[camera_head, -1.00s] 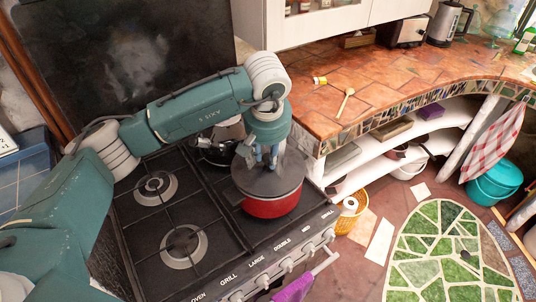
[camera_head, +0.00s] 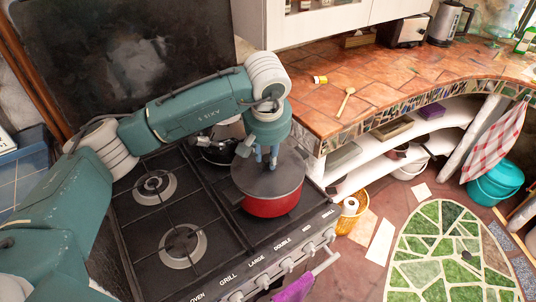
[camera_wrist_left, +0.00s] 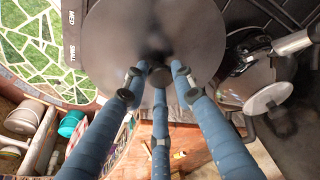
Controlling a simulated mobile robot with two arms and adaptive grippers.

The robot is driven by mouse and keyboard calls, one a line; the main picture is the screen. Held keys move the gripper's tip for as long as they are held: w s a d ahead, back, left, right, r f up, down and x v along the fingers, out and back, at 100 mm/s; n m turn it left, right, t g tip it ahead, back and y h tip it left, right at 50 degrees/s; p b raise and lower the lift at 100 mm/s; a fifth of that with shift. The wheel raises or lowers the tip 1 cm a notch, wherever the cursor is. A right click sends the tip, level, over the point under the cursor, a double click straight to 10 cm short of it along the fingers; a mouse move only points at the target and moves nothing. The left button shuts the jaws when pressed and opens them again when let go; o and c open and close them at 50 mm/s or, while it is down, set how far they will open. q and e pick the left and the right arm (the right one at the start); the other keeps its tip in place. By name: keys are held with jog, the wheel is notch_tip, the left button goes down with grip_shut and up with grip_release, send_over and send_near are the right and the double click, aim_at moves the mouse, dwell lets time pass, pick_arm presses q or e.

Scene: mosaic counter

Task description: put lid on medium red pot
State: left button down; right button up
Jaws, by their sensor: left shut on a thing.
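The medium red pot (camera_head: 272,207) stands on the front right part of the stove. A dark grey lid (camera_head: 290,176) lies over its top and looks level; from here I cannot tell whether it is fully seated. My left gripper (camera_head: 268,163) comes down from above and is shut at the middle of the lid, hiding the knob. In the left wrist view the fingers (camera_wrist_left: 160,72) close together at the centre of the round lid (camera_wrist_left: 112,40), which hides the pot. My right gripper is in neither view.
A steel pan (camera_head: 220,150) stands on the burner behind the pot. The left burners (camera_head: 183,246) are empty. A tiled counter (camera_head: 400,75) with a wooden spoon (camera_head: 345,100) lies to the right. A yellow basket (camera_head: 349,216) stands beside the stove.

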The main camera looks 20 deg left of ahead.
pick_arm(q)
jog(key=shift+f+b, duration=0.1)
jog(key=shift+b, duration=0.25)
dwell(0.6)
jog(key=c, duration=0.9)
grip_release()
jog(key=shift+r+p, duration=1.65)
jog(key=shift+r, duration=1.9)
